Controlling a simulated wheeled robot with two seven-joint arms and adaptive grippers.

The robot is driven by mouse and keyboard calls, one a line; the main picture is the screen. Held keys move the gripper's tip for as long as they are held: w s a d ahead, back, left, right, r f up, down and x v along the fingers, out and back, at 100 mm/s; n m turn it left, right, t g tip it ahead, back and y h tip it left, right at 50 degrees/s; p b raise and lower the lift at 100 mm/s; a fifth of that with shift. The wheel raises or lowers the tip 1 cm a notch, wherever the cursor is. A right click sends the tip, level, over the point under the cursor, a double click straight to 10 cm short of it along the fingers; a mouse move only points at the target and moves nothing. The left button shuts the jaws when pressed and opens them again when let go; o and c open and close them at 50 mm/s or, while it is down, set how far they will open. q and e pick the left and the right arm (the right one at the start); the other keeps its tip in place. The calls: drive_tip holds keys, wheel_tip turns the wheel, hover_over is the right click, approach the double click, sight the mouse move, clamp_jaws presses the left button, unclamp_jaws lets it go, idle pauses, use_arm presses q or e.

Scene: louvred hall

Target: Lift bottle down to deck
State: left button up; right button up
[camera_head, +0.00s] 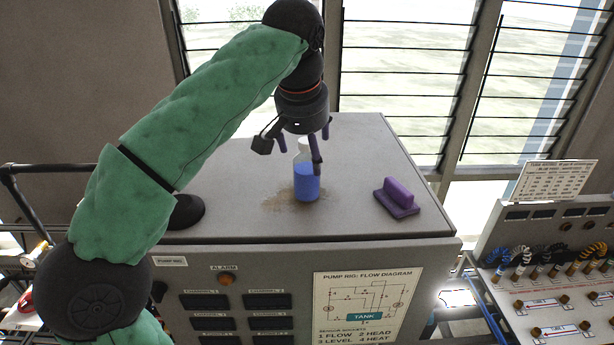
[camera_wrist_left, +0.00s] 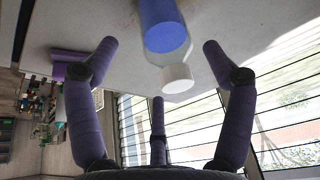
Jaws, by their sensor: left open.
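A clear bottle with blue liquid and a white cap (camera_head: 306,184) stands upright on the grey top of the pump rig cabinet (camera_head: 235,220). A brownish stain or spill lies around its base. My left gripper (camera_head: 302,160) hangs above and around the upper part of the bottle, fingers pointing down. One finger passes in front of the bottle in the head view. In the left wrist view the bottle (camera_wrist_left: 163,35) lies between the spread purple fingers of my left gripper (camera_wrist_left: 158,75), with its cap toward the palm. The fingers look apart from it. My right gripper is not in view.
A purple block with a handle (camera_head: 398,194) sits on the cabinet top to the right of the bottle. A sloped panel with cables and sockets (camera_head: 560,290) stands at the right. Louvred windows (camera_head: 400,70) rise behind. The cabinet's front carries a flow diagram (camera_head: 362,303).

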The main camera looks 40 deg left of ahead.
sight(305, 156)
use_arm(q)
drive_tip(key=x, duration=0.5)
drive_tip(key=shift+s+a+f+p, duration=0.2)
drive_tip(key=shift+s+a+p, duration=0.05)
drive_tip(key=shift+a+p, duration=0.15)
drive_tip(key=shift+w+a+f, duration=0.15)
drive_tip(key=shift+w+f, duration=0.15)
drive_tip(key=shift+w, duration=0.05)
drive_tip(key=shift+s, duration=0.1)
drive_tip(key=c, duration=1.3)
